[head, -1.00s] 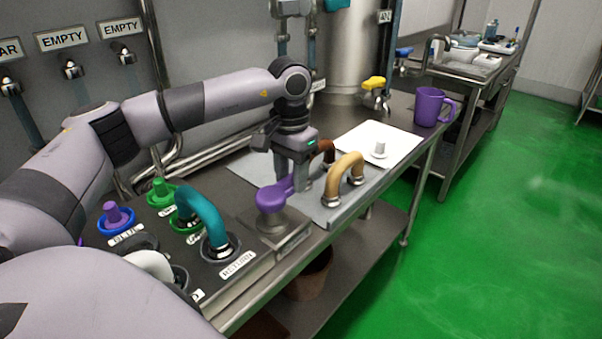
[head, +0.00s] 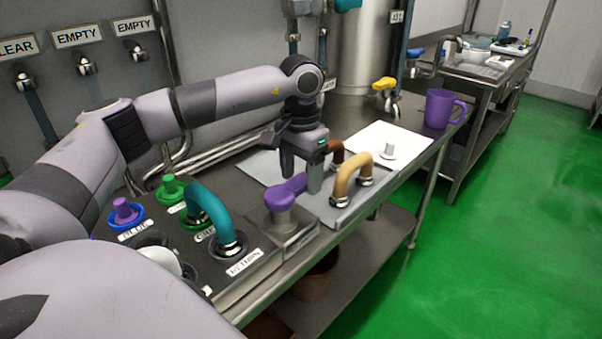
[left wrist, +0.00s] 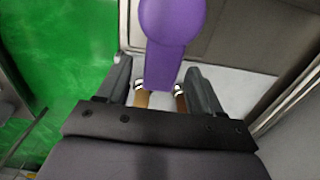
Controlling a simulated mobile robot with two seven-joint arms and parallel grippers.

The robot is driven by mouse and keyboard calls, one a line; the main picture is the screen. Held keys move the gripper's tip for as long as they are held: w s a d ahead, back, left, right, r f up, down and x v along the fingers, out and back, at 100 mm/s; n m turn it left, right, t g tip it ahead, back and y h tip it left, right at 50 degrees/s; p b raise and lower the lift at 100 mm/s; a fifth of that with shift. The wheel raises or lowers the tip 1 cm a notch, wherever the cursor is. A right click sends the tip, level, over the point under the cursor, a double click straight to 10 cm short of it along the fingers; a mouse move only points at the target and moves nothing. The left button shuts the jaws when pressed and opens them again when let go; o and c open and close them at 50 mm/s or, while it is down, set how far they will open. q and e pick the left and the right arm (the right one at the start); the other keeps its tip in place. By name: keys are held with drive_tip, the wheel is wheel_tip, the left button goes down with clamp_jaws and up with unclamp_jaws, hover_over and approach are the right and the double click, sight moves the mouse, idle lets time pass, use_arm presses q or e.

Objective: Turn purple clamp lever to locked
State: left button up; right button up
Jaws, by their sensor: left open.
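The purple clamp lever (head: 284,193) sits on a grey metal post at the near edge of the bench, its arm pointing toward the back right. My left gripper (head: 301,180) is above the bench at the far end of the lever, fingers pointing down. In the left wrist view the lever (left wrist: 170,35) runs down between the two fingers (left wrist: 160,92). The fingers are open, with a gap visible on each side of the lever. My right gripper is not in view.
A teal hose bend (head: 211,212) stands left of the lever. A tan bend (head: 352,172) and a brown bend (head: 337,152) stand right of the gripper on a grey mat. A purple mug (head: 440,108) and a white board (head: 405,138) are farther back.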

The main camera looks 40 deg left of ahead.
sight(301, 180)
use_arm(q)
wheel_tip(301, 180, up, 7)
drive_tip(key=shift+r, duration=0.1)
idle(0.7)
